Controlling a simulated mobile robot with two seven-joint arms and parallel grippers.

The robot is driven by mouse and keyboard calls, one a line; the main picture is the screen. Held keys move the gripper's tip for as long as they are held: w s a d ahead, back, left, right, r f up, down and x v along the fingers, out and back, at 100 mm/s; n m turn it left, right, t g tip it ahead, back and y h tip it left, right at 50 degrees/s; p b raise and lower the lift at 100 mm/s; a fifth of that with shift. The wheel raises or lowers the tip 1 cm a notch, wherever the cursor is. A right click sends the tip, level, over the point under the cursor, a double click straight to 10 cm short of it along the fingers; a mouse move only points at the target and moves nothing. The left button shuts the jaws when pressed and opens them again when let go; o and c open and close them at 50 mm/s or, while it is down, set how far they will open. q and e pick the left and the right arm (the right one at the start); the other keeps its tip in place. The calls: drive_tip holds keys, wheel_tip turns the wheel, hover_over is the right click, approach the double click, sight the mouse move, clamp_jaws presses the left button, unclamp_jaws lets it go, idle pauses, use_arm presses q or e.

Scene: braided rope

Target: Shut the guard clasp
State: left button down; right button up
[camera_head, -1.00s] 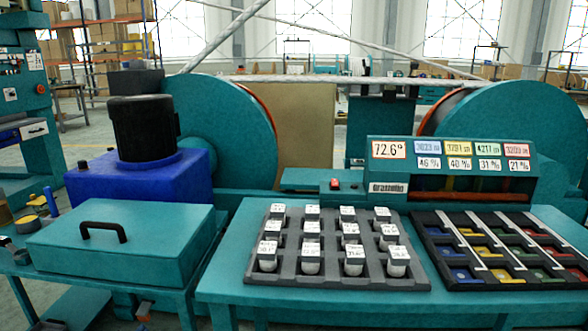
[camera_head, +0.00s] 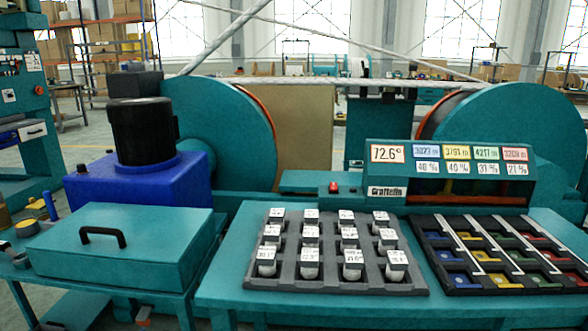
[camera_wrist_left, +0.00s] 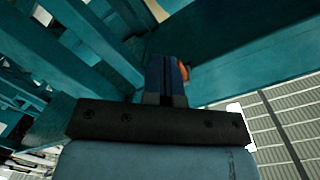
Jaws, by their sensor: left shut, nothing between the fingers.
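I cannot clearly pick out the guard clasp in either view. In the left wrist view my left gripper (camera_wrist_left: 167,82) is shut and empty, its dark fingers together in front of a teal surface. A small orange part (camera_wrist_left: 184,70) shows just right of the fingertips; I cannot tell what it is or whether they touch it. In the head view a small orange and grey part (camera_head: 143,314) shows low by the teal box (camera_head: 150,235), partly cut off; I cannot tell what it is. The box is closed, with a black handle (camera_head: 102,236). Neither gripper is recognisable in the head view.
A grey tray (camera_head: 335,284) of white-capped pieces and a black tray (camera_head: 490,285) of coloured compartments lie on the teal bench (camera_head: 222,283). Behind them stand a display panel (camera_head: 450,170), a blue motor housing (camera_head: 130,185) and large teal wheels (camera_head: 220,125). Braided rope (camera_head: 290,80) crosses behind.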

use_arm(q)
drive_tip(key=s+p, duration=0.3)
drive_tip(key=s, duration=0.3)
drive_tip(key=shift+a, duration=0.2)
